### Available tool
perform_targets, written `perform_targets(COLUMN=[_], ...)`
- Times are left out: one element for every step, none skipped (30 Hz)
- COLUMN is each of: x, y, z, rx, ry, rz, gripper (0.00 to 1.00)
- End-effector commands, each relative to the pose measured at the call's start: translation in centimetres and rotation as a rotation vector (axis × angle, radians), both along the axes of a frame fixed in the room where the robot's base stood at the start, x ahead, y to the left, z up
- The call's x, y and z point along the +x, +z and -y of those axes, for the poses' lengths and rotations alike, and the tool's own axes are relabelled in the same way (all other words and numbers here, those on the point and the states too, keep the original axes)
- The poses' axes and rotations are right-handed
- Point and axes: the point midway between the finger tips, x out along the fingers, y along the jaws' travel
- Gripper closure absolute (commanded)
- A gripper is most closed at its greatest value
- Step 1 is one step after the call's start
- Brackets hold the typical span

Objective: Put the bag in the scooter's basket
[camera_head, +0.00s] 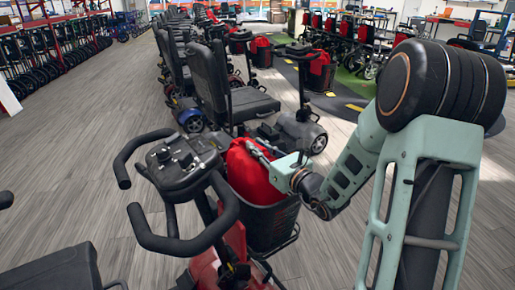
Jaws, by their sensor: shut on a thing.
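A red bag (248,172) is at the mouth of the black basket (268,222) on the front of the nearest red scooter (215,270). Its lower part is hidden by the basket wall, and its upper part rises above the rim. My gripper (258,150) reaches in from the right and is shut on the bag near its top right. The fingertips are small and partly lost against the bag. I cannot tell whether the bag rests on the basket floor.
The scooter's black handlebars (180,170) stand just left of the basket. Another scooter with a black seat (240,105) is close behind. Rows of scooters and wheelchairs fill the back. Grey wooden floor (75,170) is open at the left.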

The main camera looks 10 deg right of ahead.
Motion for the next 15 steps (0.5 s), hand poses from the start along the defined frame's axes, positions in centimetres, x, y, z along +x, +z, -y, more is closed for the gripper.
perform_targets(x=[0.03,0.0,0.0,0.0,0.0,0.0,0.0,0.0,0.0,0.0,0.0,0.0,0.0,0.0,0.0], y=[-0.09,-0.23,-0.13,-0.13,-0.13,-0.13,-0.13,-0.12,-0.12,-0.12,-0.12,-0.12,-0.11,-0.09,0.0], z=[-0.01,-0.01,-0.01,-0.01,-0.01,-0.01,-0.01,-0.01,-0.01,-0.01,-0.01,-0.01,0.0,-0.01,0.0], rx=[0.0,0.0,0.0,0.0,0.0,0.0,0.0,0.0,0.0,0.0,0.0,0.0,0.0,0.0,0.0], ry=[0.0,0.0,0.0,0.0,0.0,0.0,0.0,0.0,0.0,0.0,0.0,0.0,0.0,0.0,0.0], rz=[0.002,0.0,0.0,0.0,0.0,0.0,0.0,0.0,0.0,0.0,0.0,0.0,0.0,0.0,0.0], gripper=[1.0,0.84,0.79,0.76,0.73,0.68,0.67,0.67,0.67,0.67,0.67,0.67,0.67,0.67,0.67])
